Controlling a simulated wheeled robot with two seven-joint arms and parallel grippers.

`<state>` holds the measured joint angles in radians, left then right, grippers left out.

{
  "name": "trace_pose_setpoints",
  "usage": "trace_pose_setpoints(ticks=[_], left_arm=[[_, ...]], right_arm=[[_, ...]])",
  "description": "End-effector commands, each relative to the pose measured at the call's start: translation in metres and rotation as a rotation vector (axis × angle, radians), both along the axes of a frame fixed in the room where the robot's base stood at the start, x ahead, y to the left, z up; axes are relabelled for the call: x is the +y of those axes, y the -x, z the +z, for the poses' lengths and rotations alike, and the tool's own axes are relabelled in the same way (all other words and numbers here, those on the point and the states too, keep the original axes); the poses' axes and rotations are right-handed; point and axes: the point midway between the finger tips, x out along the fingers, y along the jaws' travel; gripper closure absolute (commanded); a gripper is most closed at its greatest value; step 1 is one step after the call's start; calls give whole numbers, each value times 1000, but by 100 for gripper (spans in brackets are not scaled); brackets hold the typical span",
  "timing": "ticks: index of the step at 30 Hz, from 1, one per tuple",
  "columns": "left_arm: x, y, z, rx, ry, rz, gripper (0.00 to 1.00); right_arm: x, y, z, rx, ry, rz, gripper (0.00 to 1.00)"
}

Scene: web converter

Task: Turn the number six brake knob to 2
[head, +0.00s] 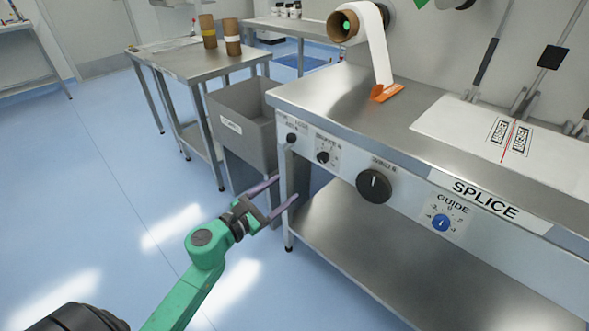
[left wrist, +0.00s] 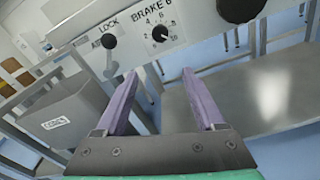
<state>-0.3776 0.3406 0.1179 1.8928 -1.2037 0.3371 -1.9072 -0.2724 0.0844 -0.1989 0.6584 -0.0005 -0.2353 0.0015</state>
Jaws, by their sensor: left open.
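The number six brake knob (head: 323,157) is a small black knob on a white numbered dial on the bench's front panel. In the left wrist view the knob (left wrist: 160,34) sits under the label "BRAKE 6"; its pointer is too small to read surely. My left gripper (head: 287,190) has two purple fingers, open and empty. It is below and left of the knob in the head view, apart from it. In the left wrist view the open fingers (left wrist: 160,80) point up toward the panel, with the knob beyond and between them. My right gripper is not in view.
A black LOCK knob (left wrist: 108,41) is left of the brake knob. A larger black knob (head: 373,186) and the blue GUIDE knob (head: 441,222) are to its right. A grey bin (head: 240,135) stands left of the bench. The lower shelf (head: 370,245) is bare.

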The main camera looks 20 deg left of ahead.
Motion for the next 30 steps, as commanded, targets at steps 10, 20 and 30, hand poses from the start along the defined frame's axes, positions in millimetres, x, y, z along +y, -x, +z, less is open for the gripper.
trace_pose_setpoints(ticks=[10, 20, 30], left_arm=[[-29, -35, 26, -106, -185, -46, 29], [-60, -113, 21, -103, -180, -44, 29], [-68, -131, 19, -101, -182, -46, 29]], right_arm=[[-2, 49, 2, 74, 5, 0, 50], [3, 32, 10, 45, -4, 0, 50], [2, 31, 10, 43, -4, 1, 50]])
